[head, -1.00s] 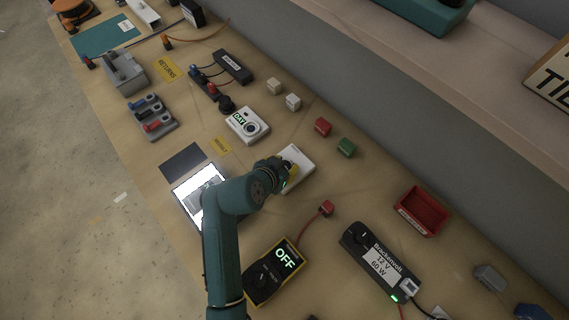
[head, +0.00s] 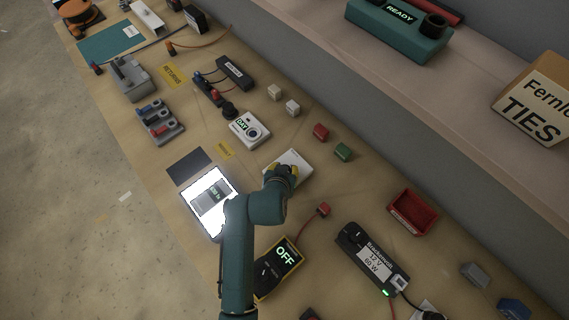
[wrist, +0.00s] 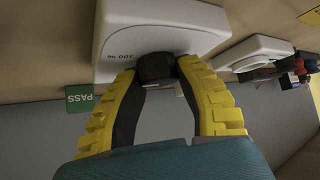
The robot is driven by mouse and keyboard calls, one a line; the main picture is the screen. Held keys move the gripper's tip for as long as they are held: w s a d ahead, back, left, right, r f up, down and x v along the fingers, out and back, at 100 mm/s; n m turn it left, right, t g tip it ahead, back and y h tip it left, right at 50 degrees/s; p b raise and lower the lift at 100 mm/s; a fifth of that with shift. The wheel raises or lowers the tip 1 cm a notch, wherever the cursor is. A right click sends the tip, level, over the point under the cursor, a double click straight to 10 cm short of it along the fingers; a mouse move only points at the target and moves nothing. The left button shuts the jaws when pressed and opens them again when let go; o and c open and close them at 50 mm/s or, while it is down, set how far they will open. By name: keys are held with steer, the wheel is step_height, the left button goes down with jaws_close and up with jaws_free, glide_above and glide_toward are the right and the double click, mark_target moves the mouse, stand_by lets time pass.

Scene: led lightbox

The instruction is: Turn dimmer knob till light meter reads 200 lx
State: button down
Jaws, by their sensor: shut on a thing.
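The white dimmer box (head: 292,160) stands on the bench, and my gripper (head: 283,171) is at its front. In the wrist view the box (wrist: 118,30) carries a dark knob (wrist: 156,68) and an upside-down mark that appears to read 100 %. My yellow-padded gripper (wrist: 155,82) is shut on the knob, one finger on each side. The light meter (head: 211,194) lies on the brightly lit light panel (head: 219,221). Its small green display is lit, but I cannot read the figure surely. My arm covers the panel's right edge.
A yellow multimeter (head: 279,265) reading OFF lies in front of the dimmer. A white box with a DAY display (head: 249,130) stands behind it.

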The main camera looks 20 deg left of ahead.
steer(key=shift+d+n+g+y+p, duration=0.1)
steer(key=shift+n+g+y+p, duration=0.2)
steer(key=shift+n+y+p, duration=0.65)
steer(key=shift+f+n+g+y+p, duration=0.15)
steer(key=shift+n+g+y+p, duration=0.35)
steer(key=shift+n, duration=0.55)
steer(key=shift+s, duration=0.1)
steer(key=c, duration=0.7)
jaws_free()
steer(key=shift+o, duration=0.2)
steer(key=shift+r, duration=0.35)
steer(key=v, duration=1.1)
steer(key=shift+s, duration=0.25)
